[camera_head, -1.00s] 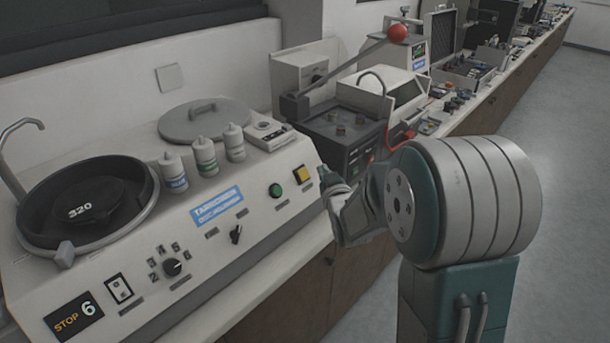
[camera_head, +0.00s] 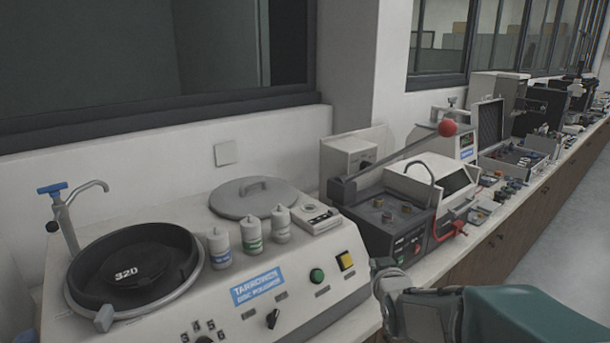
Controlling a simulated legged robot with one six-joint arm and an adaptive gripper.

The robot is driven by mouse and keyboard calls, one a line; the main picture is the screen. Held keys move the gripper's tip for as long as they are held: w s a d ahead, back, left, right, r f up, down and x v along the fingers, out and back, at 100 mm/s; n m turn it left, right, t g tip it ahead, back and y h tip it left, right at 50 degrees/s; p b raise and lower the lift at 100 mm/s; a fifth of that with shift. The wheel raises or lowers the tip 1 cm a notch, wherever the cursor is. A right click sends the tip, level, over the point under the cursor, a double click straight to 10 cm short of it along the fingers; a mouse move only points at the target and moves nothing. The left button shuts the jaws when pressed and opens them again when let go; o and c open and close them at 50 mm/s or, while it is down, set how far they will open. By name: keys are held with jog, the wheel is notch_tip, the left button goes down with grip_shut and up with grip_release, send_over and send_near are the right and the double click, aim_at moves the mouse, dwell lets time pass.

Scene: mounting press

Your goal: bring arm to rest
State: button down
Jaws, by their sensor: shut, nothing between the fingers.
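My gripper (camera_head: 383,267) shows at the lower right, in front of the bench's front edge. It is shut and holds nothing. Its grey and teal wrist and my teal arm link run from it to the bottom right corner. The rest of my arm is out of the picture. The gripper appears apart from the polisher's yellow button, a little to its right and below.
A disc polisher (camera_head: 200,298) with a black bowl (camera_head: 105,255) fills the left of the bench. Behind the gripper stands a dark machine (camera_head: 379,228) beside a red-knobbed lever (camera_head: 448,128). Open floor (camera_head: 560,235) lies at the right.

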jog(key=s+a+r+m+g, duration=0.1)
jog(key=s+g, duration=0.7)
jog(key=s, duration=2)
jog(key=shift+s+a+r+g, duration=0.2)
jog(key=shift+s+a+g, duration=0.1)
jog(key=shift+g, duration=0.1)
jog(key=shift+a, duration=0.1)
